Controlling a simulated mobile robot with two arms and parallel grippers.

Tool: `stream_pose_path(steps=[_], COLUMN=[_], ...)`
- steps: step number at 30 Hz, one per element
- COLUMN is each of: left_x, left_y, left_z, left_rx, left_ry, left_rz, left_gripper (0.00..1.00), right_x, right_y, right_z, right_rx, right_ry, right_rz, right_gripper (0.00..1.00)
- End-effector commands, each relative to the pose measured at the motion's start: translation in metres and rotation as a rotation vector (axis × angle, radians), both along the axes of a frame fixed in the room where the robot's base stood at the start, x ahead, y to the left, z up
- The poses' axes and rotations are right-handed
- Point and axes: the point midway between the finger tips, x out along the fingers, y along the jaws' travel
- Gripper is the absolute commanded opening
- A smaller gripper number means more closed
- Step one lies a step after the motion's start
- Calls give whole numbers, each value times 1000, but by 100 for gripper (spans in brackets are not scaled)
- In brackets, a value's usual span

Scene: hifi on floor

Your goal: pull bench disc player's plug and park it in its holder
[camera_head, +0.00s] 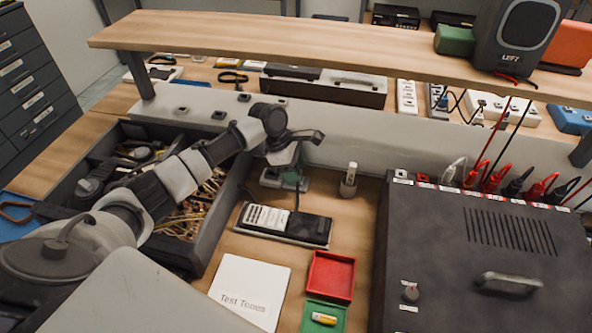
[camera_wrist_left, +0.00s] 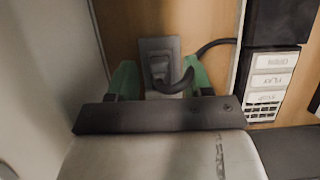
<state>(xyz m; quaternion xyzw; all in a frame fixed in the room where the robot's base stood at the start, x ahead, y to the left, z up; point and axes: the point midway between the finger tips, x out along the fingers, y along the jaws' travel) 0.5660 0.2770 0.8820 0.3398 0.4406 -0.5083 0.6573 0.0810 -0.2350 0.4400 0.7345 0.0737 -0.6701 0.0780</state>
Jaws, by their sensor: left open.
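The bench disc player (camera_head: 283,223), a dark slab with pale buttons, lies on the bench; its button end (camera_wrist_left: 271,82) also shows in the left wrist view. A grey plug (camera_wrist_left: 158,66) with a black cable sits at a grey socket piece on the wood. My left gripper (camera_head: 287,182) is open above it. In the left wrist view its green fingers (camera_wrist_left: 163,80) stand on either side of the plug; contact cannot be told. A small upright stand (camera_head: 348,182) is to the right; I cannot tell if it is the plug's holder. My right gripper is not in view.
An open drawer tray (camera_head: 208,232) of wires lies under my left arm. A large black unit (camera_head: 480,250) with red and black leads fills the right. A white card (camera_head: 250,290), red tray (camera_head: 331,276) and green tray (camera_head: 310,318) lie in front. A shelf (camera_head: 330,40) spans above.

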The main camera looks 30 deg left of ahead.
Motion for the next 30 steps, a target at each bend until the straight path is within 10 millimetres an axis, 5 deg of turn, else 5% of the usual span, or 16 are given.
stream_pose_path(steps=[15, 30], left_x=[-8, -9], left_y=[34, 37], left_z=[84, 108], left_rx=[1, -1], left_ry=[-3, 0], left_rz=[1, 0], left_gripper=[50, 50], right_x=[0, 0], right_y=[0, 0], right_z=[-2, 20], right_rx=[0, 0], right_ry=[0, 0], right_rz=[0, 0], right_gripper=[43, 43])
